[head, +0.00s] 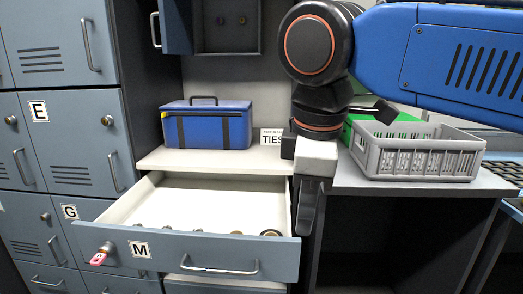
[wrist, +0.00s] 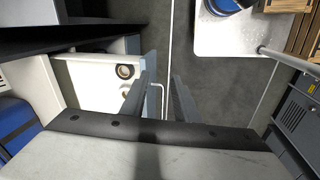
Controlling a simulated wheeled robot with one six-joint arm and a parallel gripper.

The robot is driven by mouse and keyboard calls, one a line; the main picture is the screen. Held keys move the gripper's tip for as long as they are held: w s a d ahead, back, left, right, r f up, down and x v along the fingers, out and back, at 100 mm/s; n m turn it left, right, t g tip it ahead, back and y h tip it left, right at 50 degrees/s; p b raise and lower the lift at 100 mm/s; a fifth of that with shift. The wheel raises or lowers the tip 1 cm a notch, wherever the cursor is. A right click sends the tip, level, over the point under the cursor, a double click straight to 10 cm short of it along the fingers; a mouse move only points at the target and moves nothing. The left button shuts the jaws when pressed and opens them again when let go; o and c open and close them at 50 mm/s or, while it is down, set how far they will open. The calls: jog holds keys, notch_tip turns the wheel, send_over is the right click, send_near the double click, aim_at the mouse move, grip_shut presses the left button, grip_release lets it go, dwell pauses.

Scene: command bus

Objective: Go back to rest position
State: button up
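My gripper (head: 308,225) points down beside the right front corner of the open drawer marked M (head: 195,254). In the wrist view its two fingers (wrist: 163,85) stand apart with nothing held between them. The drawer front and its handle (wrist: 165,100) show below and between the fingers; I cannot tell whether a finger touches the drawer. The drawer is pulled out and holds several small round items (head: 236,233). A pink-tagged key (head: 99,257) sits at the left of its front.
A blue toolbox (head: 207,125) stands on the counter behind the drawer. A grey crate (head: 415,155) stands on the counter at right, beside my arm. Grey lockers (head: 70,150) line the left. An open blue cabinet door (head: 175,27) hangs above.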

jog(key=s+d+f+m+t, duration=0.1)
jog(key=d+f+m+t, duration=0.1)
jog(key=d+f+m, duration=1.3)
jog(key=d+f, duration=0.6)
jog(key=f, duration=0.2)
jog(key=shift+d+f+m+t, duration=0.3)
jog(key=shift+d+m, duration=0.1)
dwell(1.0)
